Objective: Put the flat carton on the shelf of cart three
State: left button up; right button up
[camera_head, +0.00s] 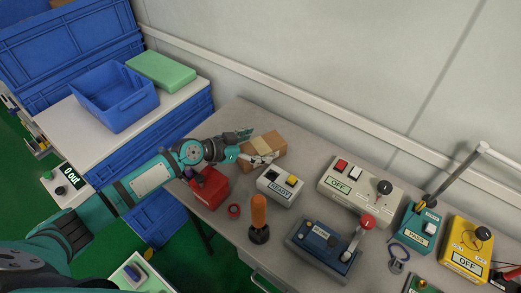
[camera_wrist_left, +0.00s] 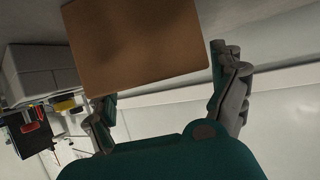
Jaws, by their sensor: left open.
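The brown carton (camera_head: 266,144) lies on the grey workbench near the wall. My left gripper (camera_head: 251,147) is open at the carton's left side, with one finger on the far side and one on the near side. In the left wrist view the carton (camera_wrist_left: 136,45) is a plain brown face just beyond and partly between the open fingers (camera_wrist_left: 165,82). I cannot tell whether they touch it. No cart marked three can be made out. My right gripper is not in view.
A red box (camera_head: 209,188) sits under my left wrist. A READY box (camera_head: 280,186), an orange-handled tool (camera_head: 259,215) and several testers stand to the right. A blue bin (camera_head: 114,97) and a green box (camera_head: 161,71) stand on a white surface at left.

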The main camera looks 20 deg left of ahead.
pick_arm(q)
jog(key=shift+r, duration=0.1)
jog(key=c, duration=1.6)
